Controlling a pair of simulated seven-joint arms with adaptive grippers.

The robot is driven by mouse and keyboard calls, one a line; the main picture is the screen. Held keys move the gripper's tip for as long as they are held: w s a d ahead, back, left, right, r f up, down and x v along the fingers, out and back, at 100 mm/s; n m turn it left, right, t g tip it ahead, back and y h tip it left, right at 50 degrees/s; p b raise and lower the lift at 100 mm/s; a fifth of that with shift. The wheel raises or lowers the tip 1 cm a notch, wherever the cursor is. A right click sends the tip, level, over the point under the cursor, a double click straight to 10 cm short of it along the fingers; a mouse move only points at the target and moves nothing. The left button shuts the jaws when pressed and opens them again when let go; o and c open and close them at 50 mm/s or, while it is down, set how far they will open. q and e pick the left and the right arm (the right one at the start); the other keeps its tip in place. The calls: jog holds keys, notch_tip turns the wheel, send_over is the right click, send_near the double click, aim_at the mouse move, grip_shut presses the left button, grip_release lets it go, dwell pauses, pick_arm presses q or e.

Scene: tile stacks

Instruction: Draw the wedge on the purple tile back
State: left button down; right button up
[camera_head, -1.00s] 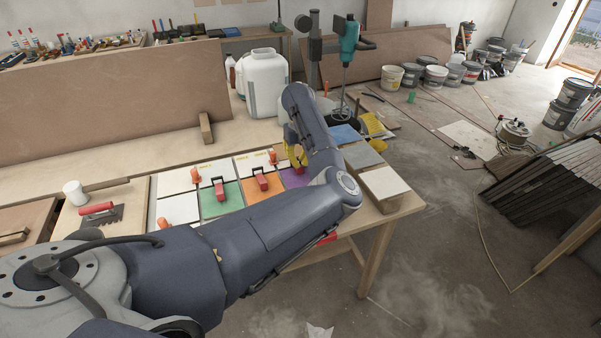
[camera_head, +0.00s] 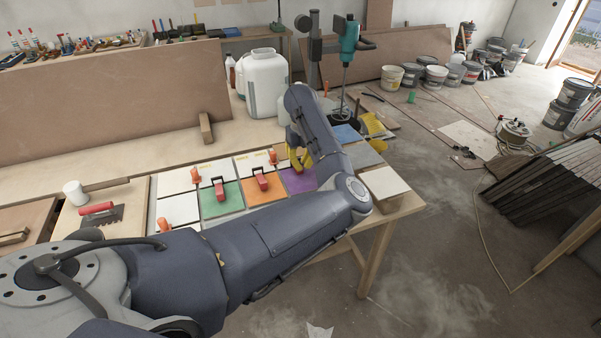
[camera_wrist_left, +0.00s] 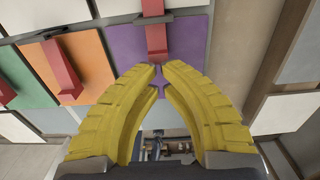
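The purple tile (camera_head: 298,182) lies at the right end of the coloured tiles. In the left wrist view the purple tile (camera_wrist_left: 125,45) fills the upper middle, with a red wedge (camera_wrist_left: 155,38) on it. My left gripper (camera_head: 295,167) is over this tile and hides the wedge in the head view. In the wrist view the yellow fingertips of my left gripper (camera_wrist_left: 160,69) are close together at the wedge's near end. A narrow gap shows between them. I cannot tell whether they pinch the wedge. My right gripper is not in view.
An orange tile (camera_head: 256,197) and a green tile (camera_head: 215,209) beside it carry red wedges. Orange-handled pieces (camera_head: 195,176) stand on the white tiles. A blue tile (camera_head: 345,134) and a grey one (camera_head: 363,155) lie to the right. A trowel (camera_head: 100,209) lies left.

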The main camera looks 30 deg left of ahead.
pick_arm(q)
jog(key=shift+s+d+r, duration=0.2)
jog(key=shift+s+d, duration=0.55)
jog(key=shift+d, duration=0.15)
dwell(0.4)
jog(key=shift+r, duration=0.1)
jog(key=shift+w+a+r, duration=0.1)
jog(key=shift+r, duration=1.35)
jog(key=shift+w+a+r, duration=0.1)
jog(key=shift+r, duration=1.3)
jog(key=shift+r, duration=0.1)
